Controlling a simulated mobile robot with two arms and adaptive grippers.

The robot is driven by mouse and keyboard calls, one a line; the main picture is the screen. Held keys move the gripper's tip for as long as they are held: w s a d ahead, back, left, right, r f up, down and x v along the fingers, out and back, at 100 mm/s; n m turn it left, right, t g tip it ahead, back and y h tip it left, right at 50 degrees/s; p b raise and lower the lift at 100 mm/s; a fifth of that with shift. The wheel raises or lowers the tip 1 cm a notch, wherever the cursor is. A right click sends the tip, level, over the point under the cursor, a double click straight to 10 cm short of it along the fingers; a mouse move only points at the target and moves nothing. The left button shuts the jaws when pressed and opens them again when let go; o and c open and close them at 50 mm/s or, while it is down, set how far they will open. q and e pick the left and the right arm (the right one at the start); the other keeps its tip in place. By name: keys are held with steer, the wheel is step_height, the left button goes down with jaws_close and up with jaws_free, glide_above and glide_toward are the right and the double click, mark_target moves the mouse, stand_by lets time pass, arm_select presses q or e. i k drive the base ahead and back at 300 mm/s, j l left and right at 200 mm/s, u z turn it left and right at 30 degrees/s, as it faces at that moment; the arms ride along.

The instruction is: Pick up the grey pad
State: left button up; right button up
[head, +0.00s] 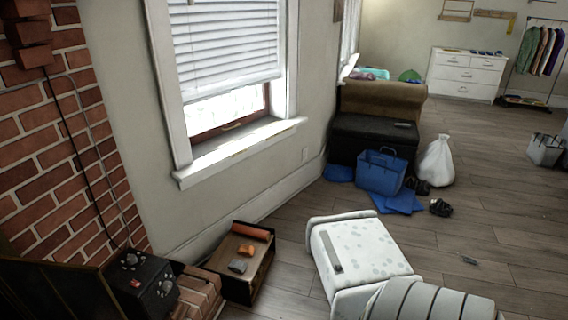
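A small grey, flat piece (237,266) that looks like the grey pad lies on a low brown box-like stand (241,287) with dark sides, at the lower left. An orange item (246,249) lies just behind it, and a longer orange-red roll (250,231) lies along the far edge of the stand. The grey piece is uncovered from above.
A black box with knobs (143,284) stands left of the stand, by the brick wall (60,160). A blue bag (381,172), a white sack (437,161) and dark shoes (440,207) are on the floor farther back. Open wood floor (500,240) lies to the right.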

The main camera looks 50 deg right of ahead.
mark_target(239, 266)
steer(key=z, duration=1.3)
steer(key=u, duration=2.65)
steer(key=z, duration=2.65)
steer(key=i, duration=0.35)
steer(key=z, duration=0.05)
